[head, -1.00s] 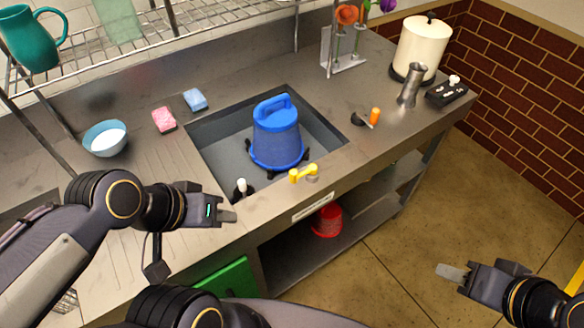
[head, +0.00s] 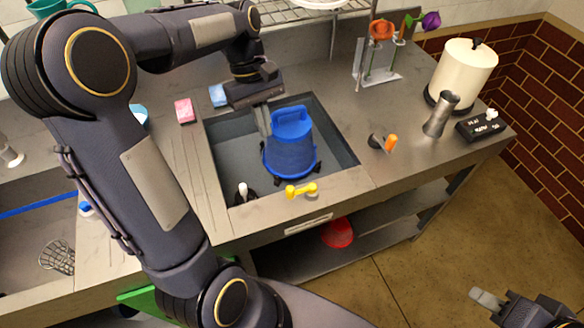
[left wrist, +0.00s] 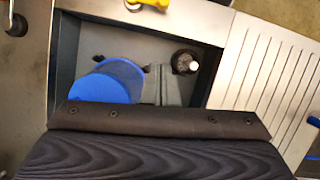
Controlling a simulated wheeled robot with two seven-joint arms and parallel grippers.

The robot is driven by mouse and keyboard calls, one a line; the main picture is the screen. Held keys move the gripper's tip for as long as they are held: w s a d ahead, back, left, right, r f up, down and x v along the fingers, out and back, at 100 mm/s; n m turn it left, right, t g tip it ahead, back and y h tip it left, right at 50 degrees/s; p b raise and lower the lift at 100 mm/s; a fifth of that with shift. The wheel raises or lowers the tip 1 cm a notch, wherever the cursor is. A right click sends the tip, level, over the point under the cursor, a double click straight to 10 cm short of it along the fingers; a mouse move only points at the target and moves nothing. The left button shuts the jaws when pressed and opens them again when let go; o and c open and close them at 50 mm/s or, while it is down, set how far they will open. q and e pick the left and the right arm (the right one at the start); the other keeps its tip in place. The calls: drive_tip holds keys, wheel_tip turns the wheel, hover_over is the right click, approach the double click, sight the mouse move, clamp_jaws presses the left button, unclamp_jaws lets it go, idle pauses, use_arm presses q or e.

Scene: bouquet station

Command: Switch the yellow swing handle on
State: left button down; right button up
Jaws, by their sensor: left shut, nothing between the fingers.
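The yellow swing handle (head: 301,190) is on the counter strip in front of the sink, its bar lying roughly left to right. In the left wrist view the yellow handle (left wrist: 150,3) shows partly, cut by the top edge. My left gripper (head: 264,128) points down over the sink, just left of the blue bucket, well behind the handle. It is shut and empty; its fingers also show in the left wrist view (left wrist: 158,84). My right gripper (head: 487,298) is at the lower right over the floor, far from the handle; its opening is unclear.
The blue bucket (head: 291,150) stands in the sink (head: 338,144). A white-tipped black lever (head: 243,193) is left of the handle and an orange-tipped one (head: 390,142) is to the right. Pink (head: 185,110) and blue (head: 218,95) sponges lie behind the sink.

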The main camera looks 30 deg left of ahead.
idle(0.3)
use_arm(q)
drive_tip(key=s+d+f, duration=0.1)
drive_tip(key=d+f, duration=0.1)
drive_tip(key=f, duration=0.1)
drive_tip(key=s+d+f, duration=0.1)
drive_tip(key=d+f, duration=0.1)
drive_tip(key=f, duration=0.1)
drive_tip(key=s+d+f, duration=0.2)
drive_tip(key=f, duration=0.1)
drive_tip(key=shift+d+f+p, duration=0.2)
drive_tip(key=shift+d+p, duration=0.05)
drive_tip(key=shift+p, duration=0.15)
